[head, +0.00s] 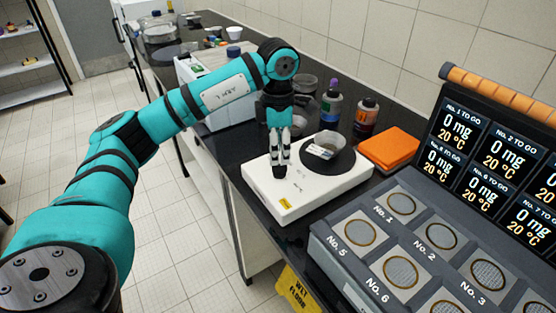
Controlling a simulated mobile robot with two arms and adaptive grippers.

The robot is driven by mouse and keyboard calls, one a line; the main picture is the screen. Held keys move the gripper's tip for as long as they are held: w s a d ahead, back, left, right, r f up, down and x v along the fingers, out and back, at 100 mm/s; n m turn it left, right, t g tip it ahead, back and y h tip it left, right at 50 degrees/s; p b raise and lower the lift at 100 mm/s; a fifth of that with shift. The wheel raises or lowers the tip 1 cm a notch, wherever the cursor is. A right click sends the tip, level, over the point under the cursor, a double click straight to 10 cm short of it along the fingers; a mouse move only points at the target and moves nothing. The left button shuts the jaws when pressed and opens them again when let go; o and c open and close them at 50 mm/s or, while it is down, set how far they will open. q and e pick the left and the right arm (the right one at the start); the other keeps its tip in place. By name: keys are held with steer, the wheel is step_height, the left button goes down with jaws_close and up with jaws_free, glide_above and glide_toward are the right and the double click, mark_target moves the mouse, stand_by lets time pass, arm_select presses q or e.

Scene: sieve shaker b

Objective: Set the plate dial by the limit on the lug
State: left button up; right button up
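A white hot plate (330,188) with a round dark plate (345,162) stands on the black bench. On the dark plate sits a small grey dish (329,139) with a white lug (320,151); the print on the lug is too small to read. My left gripper (279,165) points straight down at the left part of the hot plate's top. Its fingers are close together, with a dark part at their tips that may be the dial or the finger pads. The dial is not clearly seen, and I cannot tell whether the fingers grip it. My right gripper is not in view.
An orange pad (390,149) lies right of the hot plate. Two bottles, one with a purple cap (331,101) and one with brown contents (366,117), stand behind it. A grey rack of numbered sieves (420,235) with display screens (492,147) fills the right.

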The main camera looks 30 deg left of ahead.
arm_select(q)
step_height(320, 180, up, 8)
steer(key=shift+f, duration=0.25)
steer(key=shift+s+f, duration=0.1)
stand_by(0.4)
